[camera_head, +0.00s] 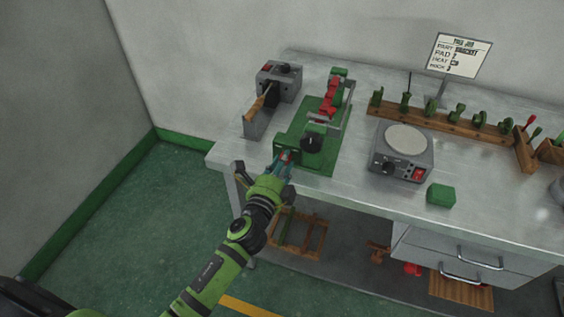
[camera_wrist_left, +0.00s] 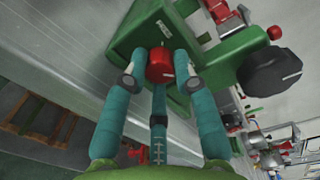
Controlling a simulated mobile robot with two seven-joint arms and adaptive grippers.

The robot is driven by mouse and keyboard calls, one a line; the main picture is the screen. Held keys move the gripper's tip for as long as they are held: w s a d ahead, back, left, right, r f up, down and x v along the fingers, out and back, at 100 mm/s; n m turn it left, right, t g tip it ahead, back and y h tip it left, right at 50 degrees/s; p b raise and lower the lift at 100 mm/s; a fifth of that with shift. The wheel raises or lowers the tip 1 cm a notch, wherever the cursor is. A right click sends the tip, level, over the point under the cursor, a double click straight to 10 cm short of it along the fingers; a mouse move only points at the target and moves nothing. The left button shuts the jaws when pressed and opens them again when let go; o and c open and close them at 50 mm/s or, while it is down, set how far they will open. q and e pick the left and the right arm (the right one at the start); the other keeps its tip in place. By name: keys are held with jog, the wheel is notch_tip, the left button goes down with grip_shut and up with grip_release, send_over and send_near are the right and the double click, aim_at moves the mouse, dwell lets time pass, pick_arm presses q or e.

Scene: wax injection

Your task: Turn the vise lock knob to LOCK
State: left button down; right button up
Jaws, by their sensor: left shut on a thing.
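The green vise (camera_head: 322,116) stands on the bench, left of its middle. In the left wrist view, a red knob (camera_wrist_left: 160,62) sits on the front of the green vise body (camera_wrist_left: 140,38). My left gripper (camera_wrist_left: 160,72) has its teal fingers closed around the red knob, one on each side and one below. In the head view my left gripper (camera_head: 284,160) is at the vise's front left corner and hides most of this knob. A black round knob (camera_wrist_left: 270,72) with a white line is beside it; it also shows in the head view (camera_head: 312,144). My right gripper is not in view.
A grey heater box (camera_head: 281,80) stands behind left. A hot plate (camera_head: 400,152) and green block (camera_head: 441,195) are to the right. A wooden rack (camera_head: 440,115) of green tools and a sign (camera_head: 459,55) stand behind. The bench front (camera_head: 370,198) is clear.

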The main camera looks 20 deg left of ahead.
pick_arm(q)
jog(key=shift+d+r, duration=0.15)
jog(key=c, duration=1.3)
grip_release()
jog(key=shift+w, duration=0.1)
jog(key=shift+o, duration=0.2)
jog(key=s, duration=1.2)
jog(key=shift+r, duration=0.2)
jog(key=s+a+f+n+g, duration=0.1)
jog(key=s+f+n+g, duration=0.2)
jog(key=f, duration=0.7)
jog(key=s+f+n+g, duration=0.2)
jog(key=s+f, duration=0.2)
jog(key=f, duration=0.7)
jog(key=s+a+f+n+g, duration=0.1)
jog(key=s+f+n+g, duration=0.2)
jog(key=f, duration=0.7)
jog(key=s+a+f+n+g, duration=0.1)
jog(key=s+f+n+g, duration=0.1)
jog(key=s+f, duration=0.3)
jog(key=s+a+f+n+g, duration=0.2)
jog(key=s+f, duration=0.4)
jog(key=s, duration=0.6)
jog(key=s+a+f+n+g, duration=0.1)
jog(key=s+f+n+g, duration=0.3)
jog(key=s, duration=0.5)
notch_tip(320, 180, down, 2)
jog(key=shift+s+a+n+y, duration=0.2)
jog(key=shift+n+y, duration=0.1)
jog(key=shift+n, duration=0.8)
